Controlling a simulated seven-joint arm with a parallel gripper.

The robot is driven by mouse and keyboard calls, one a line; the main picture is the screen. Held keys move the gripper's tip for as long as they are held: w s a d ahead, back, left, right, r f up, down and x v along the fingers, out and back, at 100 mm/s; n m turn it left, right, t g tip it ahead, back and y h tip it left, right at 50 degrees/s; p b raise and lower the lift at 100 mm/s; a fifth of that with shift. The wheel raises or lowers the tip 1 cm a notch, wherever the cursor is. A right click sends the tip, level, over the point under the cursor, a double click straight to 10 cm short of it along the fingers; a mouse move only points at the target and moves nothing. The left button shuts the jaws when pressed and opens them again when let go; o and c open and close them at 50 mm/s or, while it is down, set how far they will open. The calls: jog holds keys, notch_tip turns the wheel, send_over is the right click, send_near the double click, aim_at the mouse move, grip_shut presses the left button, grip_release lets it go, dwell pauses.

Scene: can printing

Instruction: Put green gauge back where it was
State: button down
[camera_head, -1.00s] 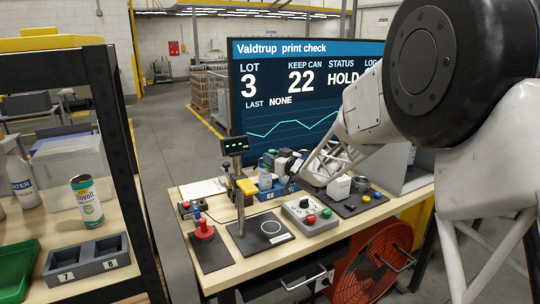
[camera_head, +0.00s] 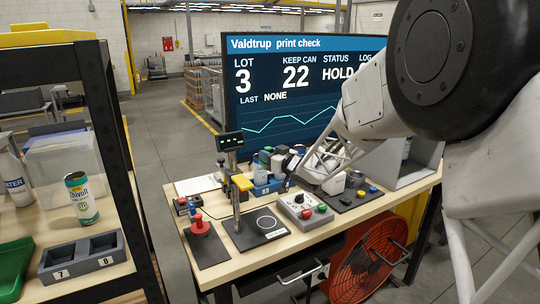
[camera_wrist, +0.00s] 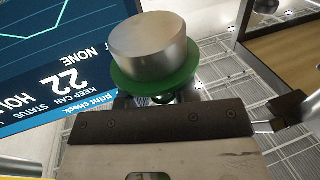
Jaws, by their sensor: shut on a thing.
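In the wrist view, the green gauge (camera_wrist: 152,45) is a short silver cylinder with a green flange at its base. My gripper (camera_wrist: 158,98) is shut on it, and the silver end points away from the jaws. In the head view, my gripper (camera_head: 288,168) is above the back of the workbench (camera_head: 222,274), near the blue holder. The gauge cannot be made out clearly there, among the arm links and small items.
A red gauge-like piece (camera_head: 201,225) stands on a dark mat at the bench's left. A post with a small display (camera_head: 230,141) rises beside it. A control box (camera_head: 304,211) is at the front, a blue holder (camera_head: 263,188) behind. The screen (camera_head: 290,80) stands behind the bench.

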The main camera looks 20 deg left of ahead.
jog(key=shift+d, duration=0.1)
jog(key=w+d+f+m+t+h, duration=0.2)
jog(key=d+f+m+t+h, duration=0.15)
jog(key=d, duration=1.15)
jog(key=w+d+f+m+t+h, duration=0.2)
jog(key=w+d+m+h, duration=0.15)
jog(key=d, duration=1.05)
jog(key=w+d+f+m+t+h, duration=0.25)
jog(key=d+h, duration=0.25)
jog(key=d, duration=1)
jog(key=s+f+h, duration=0.1)
jog(key=s+f, duration=0.2)
jog(key=f, duration=1.3)
jog(key=s+f+m+h, duration=0.1)
jog(key=s+f, duration=0.3)
jog(key=f, duration=1.2)
jog(key=s+a+f+m+t+h, duration=0.1)
jog(key=s+f, duration=0.2)
jog(key=f, duration=1.3)
jog(key=shift+s+f+h, duration=0.3)
jog(key=shift+a+m, duration=0.1)
jog(key=shift+m, duration=0.15)
